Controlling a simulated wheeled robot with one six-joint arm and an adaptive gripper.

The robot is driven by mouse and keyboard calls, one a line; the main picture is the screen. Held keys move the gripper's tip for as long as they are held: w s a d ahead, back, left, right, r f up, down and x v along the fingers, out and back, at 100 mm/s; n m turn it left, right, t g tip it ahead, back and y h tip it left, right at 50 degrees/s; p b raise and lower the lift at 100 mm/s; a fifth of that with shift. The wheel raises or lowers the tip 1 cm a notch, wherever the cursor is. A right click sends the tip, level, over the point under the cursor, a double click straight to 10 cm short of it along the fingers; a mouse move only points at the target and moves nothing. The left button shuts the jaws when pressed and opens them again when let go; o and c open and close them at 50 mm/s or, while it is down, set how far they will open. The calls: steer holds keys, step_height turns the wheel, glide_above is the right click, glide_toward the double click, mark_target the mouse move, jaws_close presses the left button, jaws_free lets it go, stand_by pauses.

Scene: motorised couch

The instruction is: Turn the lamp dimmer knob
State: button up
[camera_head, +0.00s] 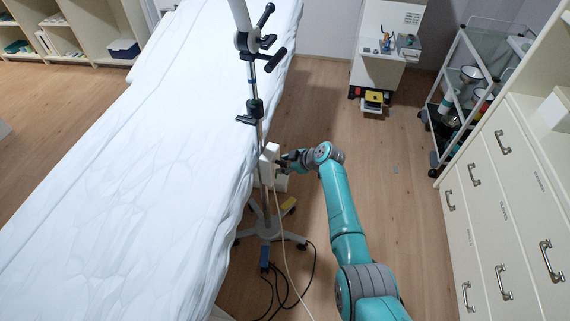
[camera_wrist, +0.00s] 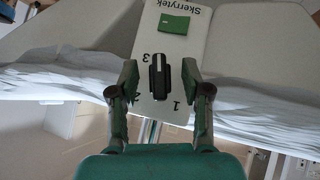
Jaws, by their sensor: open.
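The dimmer knob (camera_wrist: 158,76) is a black bar with a pale stripe, on a white control panel (camera_wrist: 188,45) in the wrist view. The bar stands roughly upright in the picture. Digits 1 and 3 show around it, and another is partly hidden by my left finger. My gripper (camera_wrist: 160,82) is open, with one finger on each side of the knob and gaps on both sides. In the head view the white control box (camera_head: 268,164) sits on the lamp pole, and my gripper (camera_head: 288,161) is at its right side.
A green switch (camera_wrist: 174,24) is above the knob on the panel. The couch (camera_head: 150,150) under a white sheet is left of the pole. Cables (camera_head: 285,285) lie by the wheeled lamp base (camera_head: 266,230). Drawers (camera_head: 500,210) and a trolley (camera_head: 462,85) stand right; floor between is clear.

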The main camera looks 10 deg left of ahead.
jaws_close()
steer(key=shift+w+g, duration=0.1)
steer(key=shift+g, duration=0.4)
steer(key=shift+m+g, duration=0.6)
